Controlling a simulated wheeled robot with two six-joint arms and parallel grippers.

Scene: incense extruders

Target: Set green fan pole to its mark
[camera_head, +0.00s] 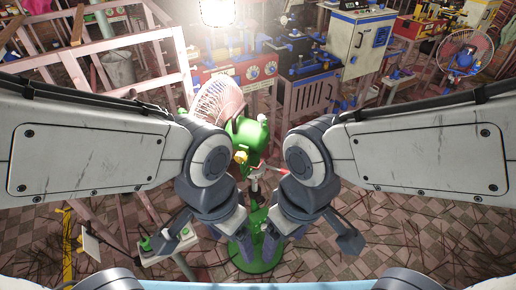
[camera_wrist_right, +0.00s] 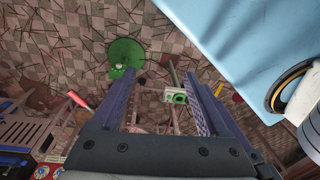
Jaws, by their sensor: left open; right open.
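The green fan stands in front of me in the head view, with its green motor housing (camera_head: 247,134) and pale wire cage (camera_head: 212,108) tilted up to the left. Its pole is mostly hidden between my arms. Its round green base (camera_head: 258,262) is on the floor and also shows in the right wrist view (camera_wrist_right: 126,53). I cannot tell whether either touches the pole. I cannot make out a mark.
A stool with a green-topped switch box (camera_head: 146,243) stands left of the base. Blue and red machines (camera_head: 308,88) and a white cabinet (camera_head: 358,42) stand behind. A blue fan (camera_head: 464,57) is at the far right. Dark sticks litter the tiled floor at right.

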